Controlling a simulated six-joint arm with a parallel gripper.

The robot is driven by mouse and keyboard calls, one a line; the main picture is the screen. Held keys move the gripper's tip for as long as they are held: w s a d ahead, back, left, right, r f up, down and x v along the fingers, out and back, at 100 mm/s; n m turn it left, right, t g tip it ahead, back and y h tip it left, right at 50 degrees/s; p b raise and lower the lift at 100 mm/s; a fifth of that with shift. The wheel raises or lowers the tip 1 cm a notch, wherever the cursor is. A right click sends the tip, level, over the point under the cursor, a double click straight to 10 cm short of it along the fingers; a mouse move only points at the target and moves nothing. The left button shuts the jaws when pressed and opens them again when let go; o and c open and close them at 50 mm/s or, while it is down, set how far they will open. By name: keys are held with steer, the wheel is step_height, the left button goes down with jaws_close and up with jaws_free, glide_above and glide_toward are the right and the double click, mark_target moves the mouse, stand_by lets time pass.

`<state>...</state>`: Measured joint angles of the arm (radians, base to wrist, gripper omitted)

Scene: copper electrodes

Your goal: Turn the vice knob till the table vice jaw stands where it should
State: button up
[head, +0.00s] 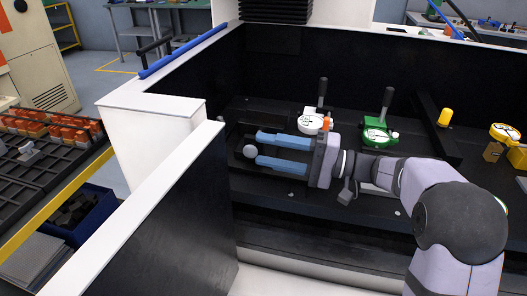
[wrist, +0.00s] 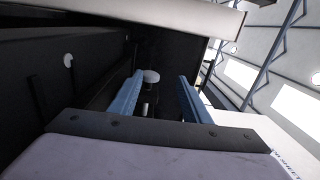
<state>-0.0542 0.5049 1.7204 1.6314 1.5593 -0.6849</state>
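A round grey-white knob (head: 250,151) shows at the left end of the dark machine bed. I take it to be the vice knob. My gripper (head: 256,149) is open, its two blue fingers pointing left, with their tips on either side of the knob. In the wrist view, the knob (wrist: 151,76) shows as a pale disc beyond and between the blue fingers of my gripper (wrist: 160,88). I cannot tell if the fingers touch it. The vice jaw cannot be made out; my gripper and arm cover part of the bed.
A white round fixture (head: 311,124) with a black lever stands just behind my gripper, with an orange piece beside it. A green fixture (head: 378,134) and a yellow one (head: 504,134) stand further right. A white-topped wall (head: 150,205) bounds the bed on the left.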

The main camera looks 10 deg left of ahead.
steer(key=d, duration=0.1)
steer(key=d+f, duration=0.2)
steer(key=shift+w+f+m, duration=0.25)
steer(key=shift+w+m, duration=0.05)
steer(key=shift+s+d+r, duration=0.1)
steer(key=shift+d, duration=0.6)
steer(key=shift+a+r, duration=0.1)
steer(key=shift+r, duration=0.05)
steer(key=shift+c, duration=0.4)
